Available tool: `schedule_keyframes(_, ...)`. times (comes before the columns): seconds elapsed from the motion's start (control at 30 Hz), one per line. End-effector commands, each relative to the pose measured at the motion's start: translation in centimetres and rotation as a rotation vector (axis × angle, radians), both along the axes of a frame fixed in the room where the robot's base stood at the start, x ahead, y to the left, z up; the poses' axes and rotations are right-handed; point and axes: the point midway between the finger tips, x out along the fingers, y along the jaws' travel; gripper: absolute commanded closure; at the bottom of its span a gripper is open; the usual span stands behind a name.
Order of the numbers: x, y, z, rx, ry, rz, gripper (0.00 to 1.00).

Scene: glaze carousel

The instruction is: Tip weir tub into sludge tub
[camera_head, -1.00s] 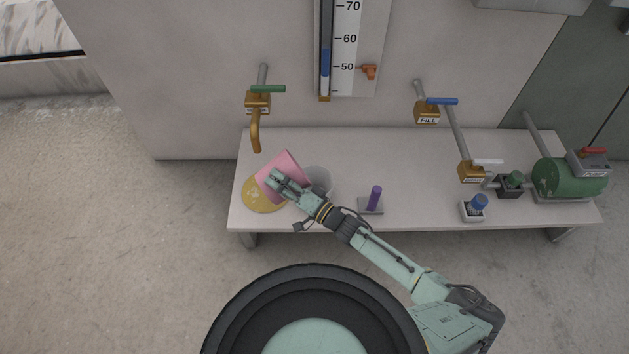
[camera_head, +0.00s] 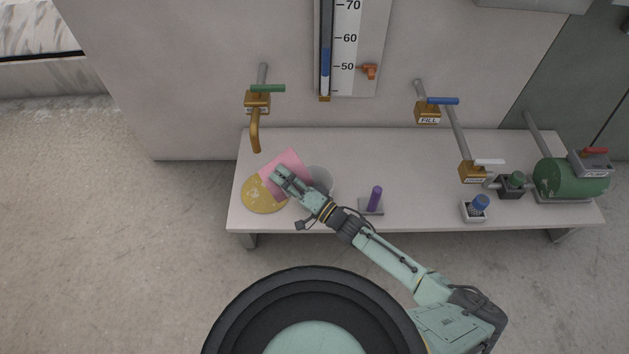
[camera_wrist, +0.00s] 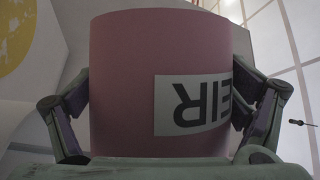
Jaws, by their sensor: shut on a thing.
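The pink weir tub (camera_head: 285,163) is held tilted above the left part of the bench, and its label shows upside down in the wrist view (camera_wrist: 160,80). My gripper (camera_head: 284,180) is shut on the tub, with a finger on each side of it in the wrist view (camera_wrist: 160,120). A grey tub (camera_head: 321,181), which may be the sludge tub, stands on the bench just right of the pink tub. It is partly hidden by my gripper and the pink tub. The pink tub's opening and contents cannot be seen.
A yellow disc (camera_head: 262,194) lies at the bench's (camera_head: 420,165) left end, below a brass spout (camera_head: 256,135). A purple peg (camera_head: 375,198) stands right of my gripper. Blue (camera_head: 478,204) and green knobs and a green pump (camera_head: 570,178) are further right.

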Motion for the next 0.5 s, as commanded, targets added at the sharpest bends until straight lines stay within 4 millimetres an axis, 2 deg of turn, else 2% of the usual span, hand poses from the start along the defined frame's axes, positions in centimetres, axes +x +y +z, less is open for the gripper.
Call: schedule_keyframes(0.5,0.37,-0.62,0.42,0.045,0.026,0.000,0.42)
